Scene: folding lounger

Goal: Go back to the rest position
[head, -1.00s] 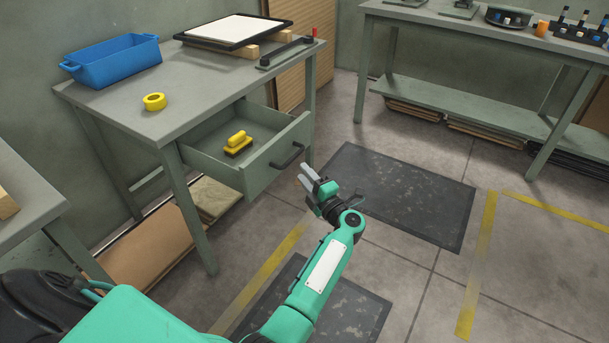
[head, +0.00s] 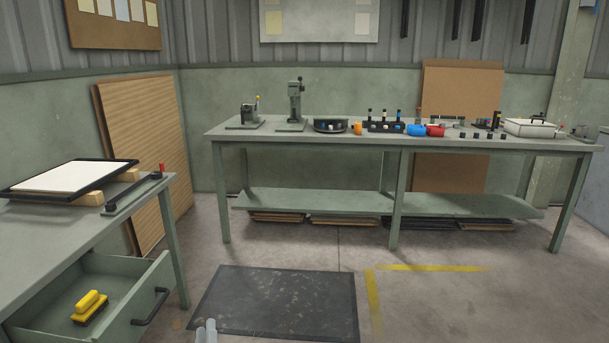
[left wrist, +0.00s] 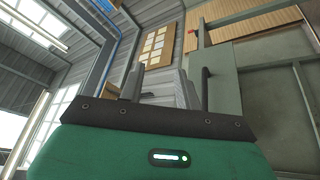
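The grey fingertips of my left gripper (head: 206,332) show at the bottom edge of the head view, right of the open drawer (head: 135,318) and apart from its handle (head: 152,307). The rest of that arm is out of the head view. In the left wrist view the two fingers of the left gripper (left wrist: 162,85) stand apart with nothing between them. The green drawer front (left wrist: 223,75) shows to their right. My right gripper is in neither current view.
The left workbench (head: 60,225) carries a framed white sheet (head: 70,176). A long bench (head: 300,140) with several tools stands at the back. A dark mat (head: 280,300) lies on clear floor.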

